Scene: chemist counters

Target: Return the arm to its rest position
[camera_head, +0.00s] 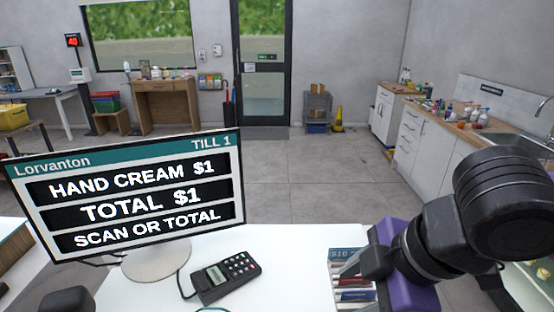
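My arm (505,205) shows at the right as thick black links over the right end of the white counter. It bends toward the left, and its end, my gripper (374,258), appears as dark parts beside a purple body. The fingertips are not clear, so I cannot tell whether it is open or shut. I see nothing clearly held.
A till screen (130,190) reading "HAND CREAM $1, TOTAL $1" stands on the white counter (290,265). A card terminal (225,277) lies beside it. A small rack (352,288) sits by my gripper. The floor (290,170) beyond is clear.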

